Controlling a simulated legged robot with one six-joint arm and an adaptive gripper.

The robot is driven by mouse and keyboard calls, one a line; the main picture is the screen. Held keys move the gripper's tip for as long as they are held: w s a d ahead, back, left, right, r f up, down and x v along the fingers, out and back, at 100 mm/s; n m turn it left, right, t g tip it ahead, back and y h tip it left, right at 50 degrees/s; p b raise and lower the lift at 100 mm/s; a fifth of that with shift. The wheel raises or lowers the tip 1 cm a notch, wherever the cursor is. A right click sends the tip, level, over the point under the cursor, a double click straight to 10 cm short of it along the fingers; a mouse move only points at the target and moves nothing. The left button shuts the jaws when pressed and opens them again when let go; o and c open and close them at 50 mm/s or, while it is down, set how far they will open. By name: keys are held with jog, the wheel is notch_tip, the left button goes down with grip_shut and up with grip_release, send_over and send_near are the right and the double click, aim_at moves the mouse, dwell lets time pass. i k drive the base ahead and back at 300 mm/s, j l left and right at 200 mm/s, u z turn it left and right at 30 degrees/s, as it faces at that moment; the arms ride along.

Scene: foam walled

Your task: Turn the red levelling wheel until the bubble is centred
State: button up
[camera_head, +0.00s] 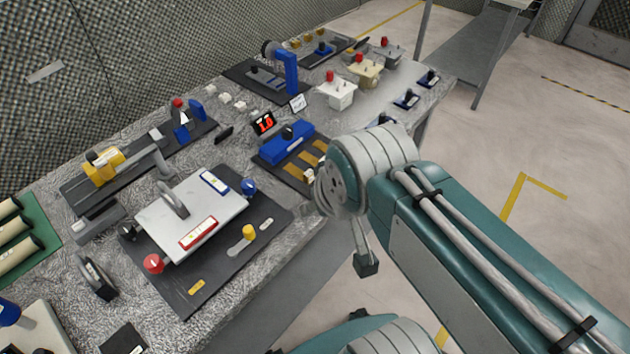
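The red levelling wheel (153,264) sits at the near left corner of a pale tilting plate (170,213) on a dark base. A red-framed level vial (198,233) lies along the plate's near edge, and a blue-framed vial (214,182) lies at its far right. The bubbles are too small to make out. A blue wheel (248,185) and a black wheel (127,231) are at other corners. My gripper (366,263) is to the right of the plate, past the table's edge, apart from the red wheel. One dark fingertip shows; my arm hides much of the rest.
A grey handle (173,198) stands up from the plate, and a yellow knob (249,232) stands on the base. A blue fixture (287,143) and a red digital display (264,123) are behind. A black block (98,277) stands left of the red wheel.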

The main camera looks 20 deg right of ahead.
aim_at(152, 262)
jog(key=u, duration=1.35)
